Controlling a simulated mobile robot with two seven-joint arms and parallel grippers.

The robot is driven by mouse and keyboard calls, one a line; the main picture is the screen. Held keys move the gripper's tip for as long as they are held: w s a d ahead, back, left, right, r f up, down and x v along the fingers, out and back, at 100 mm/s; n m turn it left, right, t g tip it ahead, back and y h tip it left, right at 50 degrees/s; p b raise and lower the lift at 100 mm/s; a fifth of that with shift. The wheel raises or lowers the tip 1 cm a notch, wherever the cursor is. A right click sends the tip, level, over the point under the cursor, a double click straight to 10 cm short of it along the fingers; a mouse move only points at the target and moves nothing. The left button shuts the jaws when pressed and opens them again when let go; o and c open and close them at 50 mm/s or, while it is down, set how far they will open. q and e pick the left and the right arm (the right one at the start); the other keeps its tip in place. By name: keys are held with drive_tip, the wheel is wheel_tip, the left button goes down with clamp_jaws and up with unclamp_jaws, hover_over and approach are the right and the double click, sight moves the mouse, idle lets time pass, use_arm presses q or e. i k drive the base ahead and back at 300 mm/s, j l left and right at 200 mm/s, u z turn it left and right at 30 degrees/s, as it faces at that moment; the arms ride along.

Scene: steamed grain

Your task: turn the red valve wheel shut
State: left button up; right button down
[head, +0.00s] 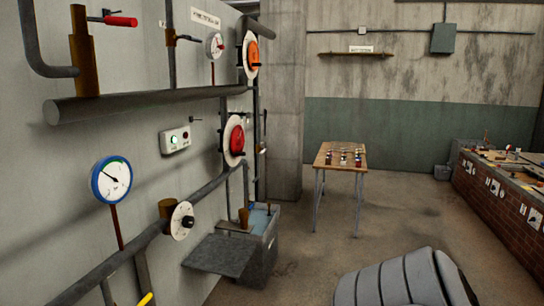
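The red valve wheel (237,140) is on the left wall, right of the middle of the piping, seen at a steep angle. It sits in front of a pale round plate, with a dark bar across it. How far it is turned cannot be told. An orange wheel (251,55) of similar form is higher on the same wall. Neither of my grippers is in view, and nothing touches the red wheel.
Grey pipes (140,103) jut from the wall, with a blue-rimmed gauge (111,180). A blue-grey bin (263,245) stands below the red wheel. A small table (326,158) stands behind. A grey ribbed shape (400,282) fills the lower right. Floor between is clear.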

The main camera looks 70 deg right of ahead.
sight(237, 143)
drive_tip(key=z, duration=1.95)
drive_tip(key=i+l+u, duration=0.15)
drive_tip(key=i, duration=0.5)
drive_tip(key=i+l+u, duration=0.15)
drive_tip(key=i+l, duration=0.15)
drive_tip(key=i, duration=0.3)
drive_tip(key=i+l+u, duration=0.15)
drive_tip(key=i+l, duration=0.2)
drive_tip(key=i, duration=0.25)
drive_tip(key=i+l+u, duration=0.15)
drive_tip(key=i+l, duration=0.25)
drive_tip(key=i, duration=0.15)
